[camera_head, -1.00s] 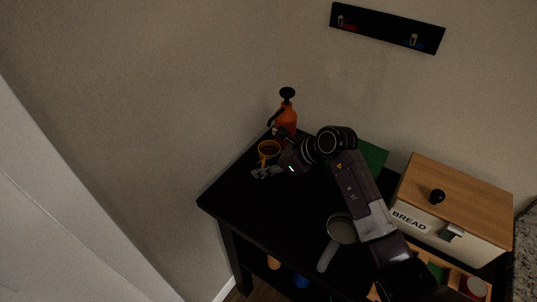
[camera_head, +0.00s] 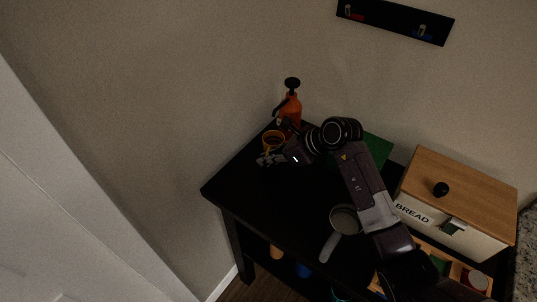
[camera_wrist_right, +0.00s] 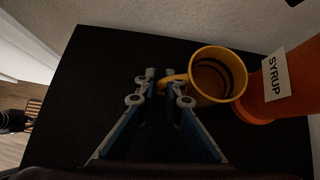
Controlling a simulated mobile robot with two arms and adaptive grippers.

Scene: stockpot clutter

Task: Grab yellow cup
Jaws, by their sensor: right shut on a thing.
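The yellow cup (camera_head: 273,139) stands at the back left of the black table, in front of the orange bottle. It also shows in the right wrist view (camera_wrist_right: 236,66), upright, with its handle pointing left. My right gripper (camera_head: 268,159) is at the near side of the cup. In the right wrist view its fingertips (camera_wrist_right: 164,84) are close together, one on each side of the cup's handle, shut on it.
An orange syrup bottle (camera_head: 290,108) stands right behind the cup. A pan (camera_head: 345,220), a green board (camera_head: 375,149) and a bread box (camera_head: 458,196) are on the table (camera_head: 258,203). Its left edge is close to the gripper.

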